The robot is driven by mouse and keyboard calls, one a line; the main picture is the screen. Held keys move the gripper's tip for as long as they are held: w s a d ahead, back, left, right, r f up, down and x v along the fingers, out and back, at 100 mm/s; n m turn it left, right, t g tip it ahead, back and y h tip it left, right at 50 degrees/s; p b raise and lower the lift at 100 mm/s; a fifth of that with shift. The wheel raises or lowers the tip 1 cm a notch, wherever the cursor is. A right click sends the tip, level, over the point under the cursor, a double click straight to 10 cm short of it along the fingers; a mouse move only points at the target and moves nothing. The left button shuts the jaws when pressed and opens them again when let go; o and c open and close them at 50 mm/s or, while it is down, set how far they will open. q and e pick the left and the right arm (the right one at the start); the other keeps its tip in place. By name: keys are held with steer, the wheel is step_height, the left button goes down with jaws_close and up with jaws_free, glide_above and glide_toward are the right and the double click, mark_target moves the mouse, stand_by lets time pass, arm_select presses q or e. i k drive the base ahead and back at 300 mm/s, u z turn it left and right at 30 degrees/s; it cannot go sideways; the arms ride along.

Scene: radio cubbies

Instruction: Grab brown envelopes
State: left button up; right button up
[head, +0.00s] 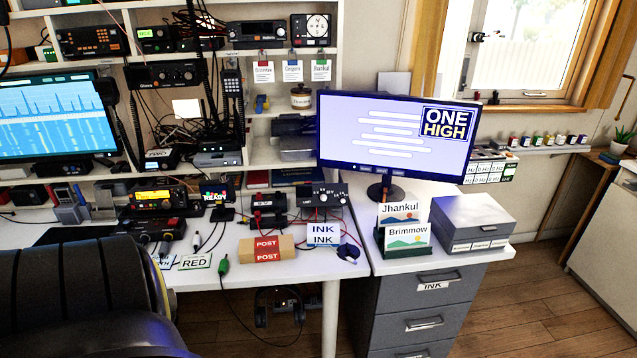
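A brown item (287,247) with red POST labels lies on the white desk near its front edge, at the middle of the head view. It looks like a flat envelope or a small stack; I cannot tell how many. A white INK card stands close to its right. No other brown envelope is clear to me. Neither of my grippers shows in the head view.
The white desk (370,262) carries radios, cables and a black box with dials (322,195) behind the brown item. To the right are a monitor (395,135), a card holder (405,242) and a grey drawer box (472,222). Grey drawers (425,300) stand below.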

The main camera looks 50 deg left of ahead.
mark_target(257, 249)
steer(key=i, duration=1.45)
steer(key=u, duration=2.05)
